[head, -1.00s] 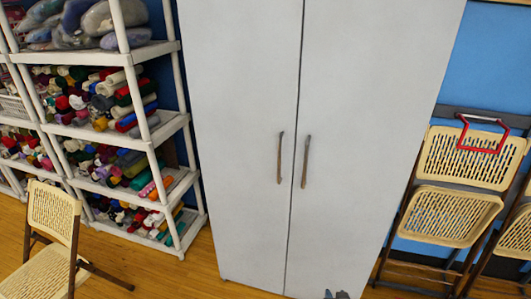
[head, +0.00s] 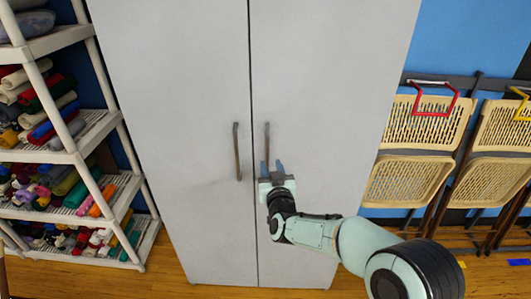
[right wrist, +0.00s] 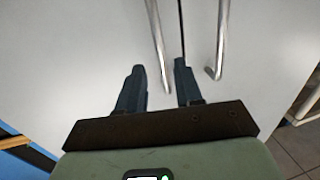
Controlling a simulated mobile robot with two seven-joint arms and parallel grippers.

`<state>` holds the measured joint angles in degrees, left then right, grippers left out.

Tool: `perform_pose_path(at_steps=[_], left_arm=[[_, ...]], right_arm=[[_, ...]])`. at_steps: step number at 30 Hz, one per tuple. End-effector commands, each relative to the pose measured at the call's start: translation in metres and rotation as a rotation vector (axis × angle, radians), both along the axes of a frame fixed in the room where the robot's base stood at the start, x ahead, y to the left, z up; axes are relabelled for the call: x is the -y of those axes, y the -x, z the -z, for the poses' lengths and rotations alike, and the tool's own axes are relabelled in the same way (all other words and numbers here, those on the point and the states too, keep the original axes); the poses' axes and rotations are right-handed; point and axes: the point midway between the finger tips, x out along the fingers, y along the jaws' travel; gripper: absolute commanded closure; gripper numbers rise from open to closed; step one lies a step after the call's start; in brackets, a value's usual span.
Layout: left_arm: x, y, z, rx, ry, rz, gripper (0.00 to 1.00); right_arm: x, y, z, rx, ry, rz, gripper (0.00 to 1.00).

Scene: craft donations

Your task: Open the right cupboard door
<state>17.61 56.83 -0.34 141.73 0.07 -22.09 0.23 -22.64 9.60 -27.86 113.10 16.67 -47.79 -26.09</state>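The grey cupboard's right door (head: 335,90) is shut against the left door (head: 170,90). The right door's upright bar handle (head: 267,138) stands beside the centre seam. My right gripper (head: 272,168) is at the lower end of this handle, fingers pointing at the door. In the right wrist view the gripper (right wrist: 158,88) is open, and the end of the right door's handle (right wrist: 157,45) shows between its two fingers. I cannot tell whether they touch it. The left door's handle (head: 237,150) is just left of the seam. My left gripper is out of view.
White shelves (head: 75,150) with rolls of cloth stand left of the cupboard. Folded chairs (head: 408,180) hang or lean at the blue wall on the right. The wooden floor (head: 210,291) in front of the cupboard is clear where it shows.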

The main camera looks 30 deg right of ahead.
Motion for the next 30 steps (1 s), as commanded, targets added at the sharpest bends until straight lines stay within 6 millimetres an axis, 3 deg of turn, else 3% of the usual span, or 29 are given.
perform_pose_path(at_steps=[3,9,15,23,27,30], left_arm=[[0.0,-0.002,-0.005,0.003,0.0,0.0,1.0],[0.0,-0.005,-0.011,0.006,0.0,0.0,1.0],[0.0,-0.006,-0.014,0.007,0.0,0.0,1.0],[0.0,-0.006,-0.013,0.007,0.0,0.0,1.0],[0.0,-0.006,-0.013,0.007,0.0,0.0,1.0],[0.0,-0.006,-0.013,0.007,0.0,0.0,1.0]], right_arm=[[0.009,-0.025,-0.001,-0.001,0.005,0.002,0.65],[0.02,-0.054,-0.001,-0.001,0.002,0.0,0.65],[0.025,-0.067,0.0,-0.001,0.0,-0.001,0.65],[0.025,-0.068,0.0,-0.001,0.0,-0.001,0.65],[0.025,-0.067,0.0,-0.001,0.0,-0.001,1.0],[0.025,-0.067,0.0,-0.001,0.0,-0.001,1.0]])
